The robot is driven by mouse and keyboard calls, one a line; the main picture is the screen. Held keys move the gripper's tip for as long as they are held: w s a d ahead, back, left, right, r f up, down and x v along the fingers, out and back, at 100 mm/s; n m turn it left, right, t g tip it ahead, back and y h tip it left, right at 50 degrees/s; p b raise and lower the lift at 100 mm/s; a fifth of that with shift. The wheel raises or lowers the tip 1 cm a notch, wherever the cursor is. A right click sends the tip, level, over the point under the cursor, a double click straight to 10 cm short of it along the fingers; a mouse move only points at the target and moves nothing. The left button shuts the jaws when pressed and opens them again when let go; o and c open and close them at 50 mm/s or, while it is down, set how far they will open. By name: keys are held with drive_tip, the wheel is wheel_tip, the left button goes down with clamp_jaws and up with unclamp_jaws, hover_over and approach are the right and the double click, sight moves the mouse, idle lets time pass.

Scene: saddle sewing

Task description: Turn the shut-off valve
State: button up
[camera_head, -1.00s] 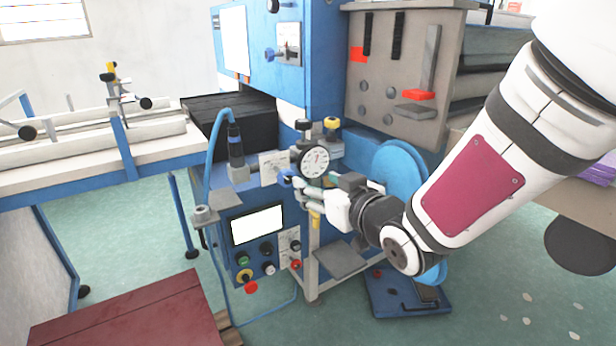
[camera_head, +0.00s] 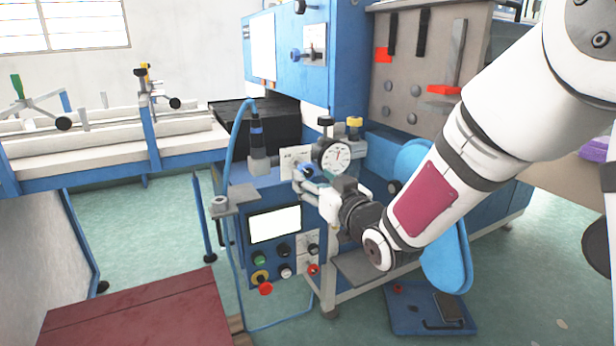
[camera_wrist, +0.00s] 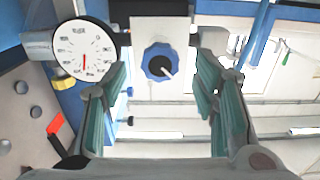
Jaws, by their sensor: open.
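The shut-off valve appears to be the blue round knob (camera_wrist: 159,63) with a black centre and white pointer, on a pale plate in the wrist view. My gripper (camera_wrist: 162,84) is open, with its teal-padded fingers to the left and right of the knob in that picture. I see no contact; the depth between fingertips and knob is hard to judge. In the head view my gripper (camera_head: 307,184) is in front of the blue machine, just below the dial gauge (camera_head: 335,156). There the knob is small and mostly hidden by the fingers.
The dial gauge also shows close to the left finger in the wrist view (camera_wrist: 82,53). A control panel (camera_head: 275,225) with a screen and buttons is below. A white-railed table (camera_head: 110,150) stands left.

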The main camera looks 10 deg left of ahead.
sight(308, 174)
drive_tip(key=shift+x, duration=2)
drive_tip(key=shift+c, duration=0.3)
drive_tip(key=c, duration=1.1)
